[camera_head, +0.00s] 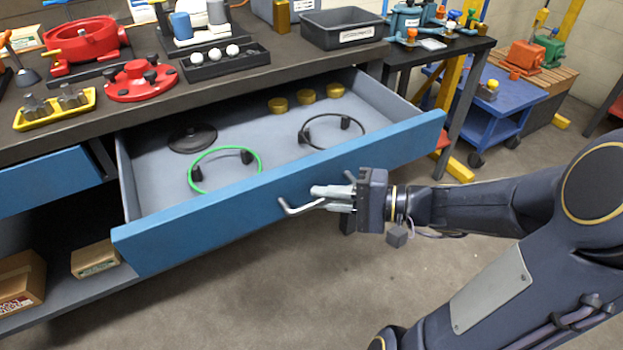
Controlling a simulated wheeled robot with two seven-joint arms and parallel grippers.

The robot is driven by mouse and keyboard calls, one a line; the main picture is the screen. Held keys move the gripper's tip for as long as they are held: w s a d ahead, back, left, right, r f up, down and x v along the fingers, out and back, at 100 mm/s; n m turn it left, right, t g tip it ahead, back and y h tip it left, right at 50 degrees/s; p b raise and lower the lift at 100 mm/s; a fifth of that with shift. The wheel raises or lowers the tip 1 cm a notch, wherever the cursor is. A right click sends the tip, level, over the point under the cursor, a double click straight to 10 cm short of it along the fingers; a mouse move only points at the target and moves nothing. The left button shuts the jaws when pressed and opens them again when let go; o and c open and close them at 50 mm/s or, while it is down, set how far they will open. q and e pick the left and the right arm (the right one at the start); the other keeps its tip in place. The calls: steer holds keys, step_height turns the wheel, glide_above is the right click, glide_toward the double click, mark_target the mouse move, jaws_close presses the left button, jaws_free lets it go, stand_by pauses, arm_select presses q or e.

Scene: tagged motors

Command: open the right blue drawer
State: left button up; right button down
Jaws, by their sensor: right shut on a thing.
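The right blue drawer (240,222) is pulled well out from under the dark workbench, and its inside shows. A bent metal handle (290,210) is on its front face. My right gripper (322,194) comes in from the right and is shut on the handle. Its fingers cover part of the handle. In the drawer lie a green ring (192,178), a black ring (306,136), a dark round lid (192,138) and several brass-coloured round pieces (278,104). My left gripper is not in view.
Another blue drawer (45,182) at the left looks closed. Red fixtures (140,82), a yellow tray (55,108) and a grey bin (343,28) stand on the workbench (215,93). Cardboard boxes (95,259) sit on the lower shelf. The floor (260,310) before the drawer is clear.

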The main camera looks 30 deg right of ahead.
steer(key=shift+s, duration=1.5)
steer(key=c, duration=1.5)
jaws_free()
steer(key=shift+o, duration=0.2)
steer(key=shift+d, duration=0.1)
steer(key=v, duration=0.7)
steer(key=shift+s+d+p, duration=0.25)
steer(key=shift+s+p, duration=0.05)
